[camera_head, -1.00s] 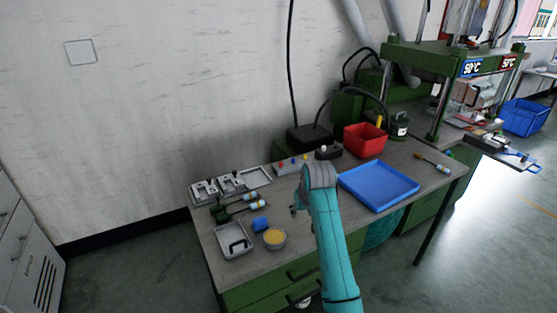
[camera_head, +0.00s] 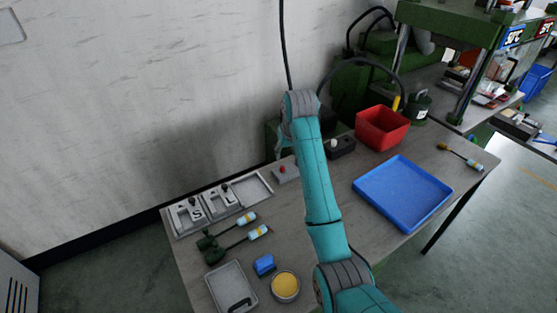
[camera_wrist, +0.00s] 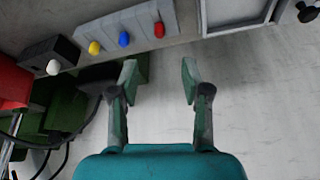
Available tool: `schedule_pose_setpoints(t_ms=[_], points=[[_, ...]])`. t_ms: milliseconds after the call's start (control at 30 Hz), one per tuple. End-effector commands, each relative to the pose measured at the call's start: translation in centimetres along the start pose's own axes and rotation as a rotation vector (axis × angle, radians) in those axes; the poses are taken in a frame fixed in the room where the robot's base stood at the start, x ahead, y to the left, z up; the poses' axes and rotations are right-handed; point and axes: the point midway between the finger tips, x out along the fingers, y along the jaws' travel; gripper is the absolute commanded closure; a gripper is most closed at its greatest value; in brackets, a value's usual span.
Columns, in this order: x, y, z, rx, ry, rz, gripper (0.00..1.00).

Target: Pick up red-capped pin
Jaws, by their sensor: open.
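The red-capped pin (camera_wrist: 159,30) stands in a light grey block (camera_wrist: 112,28) beside a blue-capped pin (camera_wrist: 124,39) and a yellow-capped pin (camera_wrist: 94,48). In the head view the red cap (camera_head: 282,169) shows just left of my arm, on the block's bare end (camera_head: 291,177); the other two caps are hidden behind my arm. My gripper (camera_wrist: 160,72) is open and empty. In the wrist view its fingertips lie below the red cap in the picture, apart from it. In the head view my gripper (camera_head: 282,146) is partly covered by my wrist, near the wall side of the block.
A black box with a white knob (camera_head: 341,146) stands right of the block, with a red bin (camera_head: 383,128) beyond. A blue tray (camera_head: 402,194) lies at right. Grey metal fixtures (camera_head: 180,214) lie at left. A cable (camera_head: 284,45) hangs behind my arm.

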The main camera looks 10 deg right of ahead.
Motion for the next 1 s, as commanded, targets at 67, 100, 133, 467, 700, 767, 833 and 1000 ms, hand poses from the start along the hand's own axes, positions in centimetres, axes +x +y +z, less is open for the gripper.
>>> schedule_pose_setpoints(t_ms=[67, 100, 133, 467, 700, 767, 833, 1000], points=[[0.6, 0.0, 0.1, 0.0, -0.003, 0.0, 0.53], [1.0, 0.0, 0.1, 0.0, -0.002, 0.0, 0.53], [1.4, 0.0, 0.1, 0.0, -0.003, 0.0, 0.53], [5.3, 0.0, 0.0, 0.0, -0.001, 0.0, 0.53], [7.5, 0.0, 0.2, 0.0, -0.003, 0.0, 0.53], [8.4, 0.1, 0.3, 0.0, -0.003, 0.0, 0.53], [9.3, 0.1, 0.3, 0.0, -0.002, 0.0, 0.53], [10.7, 0.1, 0.2, 0.0, -0.001, 0.0, 0.53]])
